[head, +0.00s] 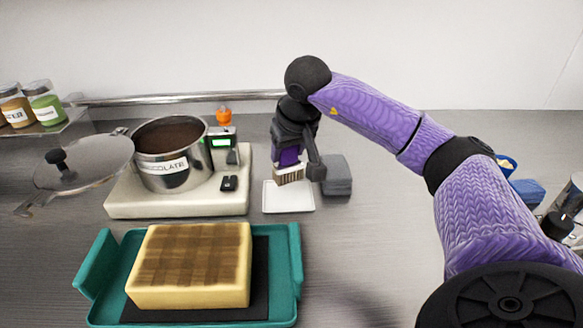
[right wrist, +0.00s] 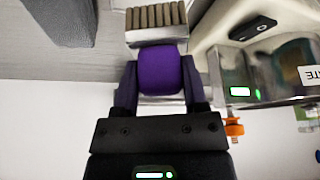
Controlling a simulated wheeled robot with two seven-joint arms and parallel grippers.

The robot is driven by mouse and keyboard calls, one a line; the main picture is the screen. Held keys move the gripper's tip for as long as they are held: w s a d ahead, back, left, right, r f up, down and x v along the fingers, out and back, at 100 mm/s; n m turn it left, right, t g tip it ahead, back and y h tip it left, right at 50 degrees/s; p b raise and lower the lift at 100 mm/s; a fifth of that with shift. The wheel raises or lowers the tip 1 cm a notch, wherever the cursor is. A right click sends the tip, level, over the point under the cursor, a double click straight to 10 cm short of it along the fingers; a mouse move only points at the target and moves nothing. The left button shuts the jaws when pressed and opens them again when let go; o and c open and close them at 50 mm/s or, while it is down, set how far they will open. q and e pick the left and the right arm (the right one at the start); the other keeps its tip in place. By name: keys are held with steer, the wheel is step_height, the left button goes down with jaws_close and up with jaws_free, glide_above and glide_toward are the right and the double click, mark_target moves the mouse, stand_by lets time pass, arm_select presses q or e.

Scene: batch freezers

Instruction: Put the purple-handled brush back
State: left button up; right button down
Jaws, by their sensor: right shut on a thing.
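The brush (head: 290,172) has a purple handle and pale brown bristles that point down. My right gripper (head: 291,150) is shut on its handle, and the brush hangs roughly upright at the back edge of a small white dish (head: 289,200). I cannot tell whether the bristles touch the dish. In the right wrist view the purple handle (right wrist: 160,70) sits between the two fingers of the right gripper (right wrist: 160,88), with the bristles (right wrist: 156,16) beyond. My left gripper is not in view.
A grey block (head: 337,178) stands right of the dish. A chocolate pot (head: 170,174) sits on a pale base (head: 125,200) to the left, with its lid beside it. A teal tray (head: 286,270) holding a grid-marked yellow block (head: 188,285) is in front. The counter right of the tray is clear.

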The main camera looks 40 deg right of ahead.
mark_target(290, 160)
step_height(290, 160, down, 4)
steer(key=shift+f+b, duration=0.2)
steer(key=shift+b, duration=0.45)
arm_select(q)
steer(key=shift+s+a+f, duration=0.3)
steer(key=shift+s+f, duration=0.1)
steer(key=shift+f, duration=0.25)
arm_select(e)
steer(key=shift+r, duration=0.15)
steer(key=c, duration=0.6)
jaws_free()
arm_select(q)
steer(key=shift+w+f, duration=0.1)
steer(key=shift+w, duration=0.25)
arm_select(e)
steer(key=o, duration=0.5)
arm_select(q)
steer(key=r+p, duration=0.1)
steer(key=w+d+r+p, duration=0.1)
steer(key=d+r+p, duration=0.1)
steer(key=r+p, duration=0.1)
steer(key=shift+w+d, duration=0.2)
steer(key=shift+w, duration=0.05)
arm_select(e)
steer(key=v, duration=1.2)
